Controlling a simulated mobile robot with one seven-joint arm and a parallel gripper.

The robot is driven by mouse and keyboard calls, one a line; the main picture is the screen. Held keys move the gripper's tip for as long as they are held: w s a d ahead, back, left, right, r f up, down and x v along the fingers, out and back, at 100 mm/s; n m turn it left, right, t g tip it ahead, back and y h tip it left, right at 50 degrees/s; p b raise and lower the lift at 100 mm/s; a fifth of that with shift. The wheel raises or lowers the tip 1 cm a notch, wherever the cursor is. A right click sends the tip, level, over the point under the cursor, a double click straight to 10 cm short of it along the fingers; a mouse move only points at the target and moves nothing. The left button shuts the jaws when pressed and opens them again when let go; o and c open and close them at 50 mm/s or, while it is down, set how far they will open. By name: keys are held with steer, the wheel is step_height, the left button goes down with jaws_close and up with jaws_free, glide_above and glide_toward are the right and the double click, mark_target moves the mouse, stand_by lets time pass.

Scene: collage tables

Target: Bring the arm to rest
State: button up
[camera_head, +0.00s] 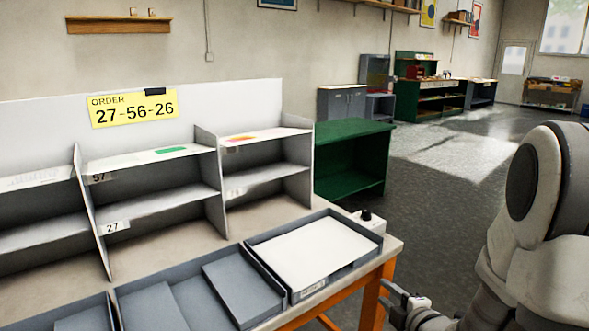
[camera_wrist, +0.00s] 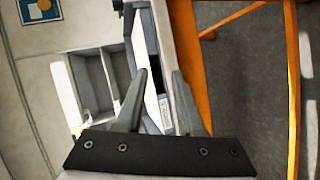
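My arm (camera_head: 545,220) is at the right of the head view, beside the table (camera_head: 395,247). My gripper (camera_head: 387,295) is low in that view, next to the table's front right corner and its orange leg. In the wrist view my gripper (camera_wrist: 160,72) shows two grey fingers standing apart, with nothing held between them. The table, tilted in that view, lies beyond the fingers. I cannot tell the exact gap between the gripper and the table.
A grey tray (camera_head: 287,290) with white sheets sits by the table's right edge, near a small box with a black knob (camera_head: 366,215). A grey sorting rack (camera_head: 210,185) stands behind, under a yellow order sign (camera_head: 134,108). A green shelf (camera_head: 345,135) stands beyond. Open floor (camera_head: 440,185) lies right.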

steer(key=s+r+m+g+h, duration=0.4)
steer(key=s+r+m, duration=0.2)
steer(key=r+m, duration=0.35)
steer(key=s+a+r+m+g+y, duration=0.1)
steer(key=s+a+r+m+g, duration=0.2)
steer(key=s, duration=0.6)
steer(key=s+a+r+m+g, duration=0.1)
steer(key=s+a+m, duration=0.3)
steer(key=s+m, duration=0.3)
step_height(320, 180, up, 22)
steer(key=s+n+p, duration=0.1)
steer(key=p, duration=2)
steer(key=shift+s+d+f, duration=0.15)
steer(key=shift+s+f, duration=0.05)
